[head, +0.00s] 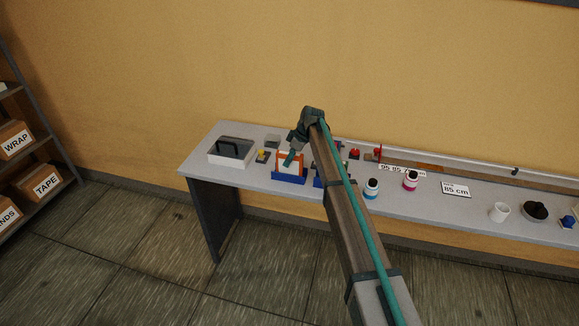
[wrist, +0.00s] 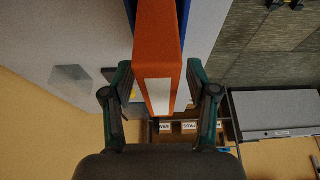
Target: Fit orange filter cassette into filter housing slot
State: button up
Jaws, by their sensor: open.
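The orange filter cassette (head: 280,159), a frame with a white panel, stands upright in a blue stand (head: 289,179) near the left end of the bench. In the wrist view the orange cassette (wrist: 158,45) rises between my two fingers, with its white patch facing me and part of the blue stand (wrist: 184,10) at the top. My gripper (head: 291,157) is at the cassette's top; in the wrist view my gripper (wrist: 158,72) is open, with a finger on each side and visible gaps. I cannot clearly identify the filter housing slot; my arm hides part of the bench.
A white tray with a dark top (head: 231,151) and a small yellow-topped item (head: 263,155) are left of the stand. Bottles (head: 371,188), a white cup (head: 499,212) and signs (head: 456,189) are to the right. A wall is behind; a shelf with boxes (head: 40,182) stands left.

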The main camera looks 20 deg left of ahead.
grip_shut()
jog(key=shift+r, duration=0.1)
dwell(0.4)
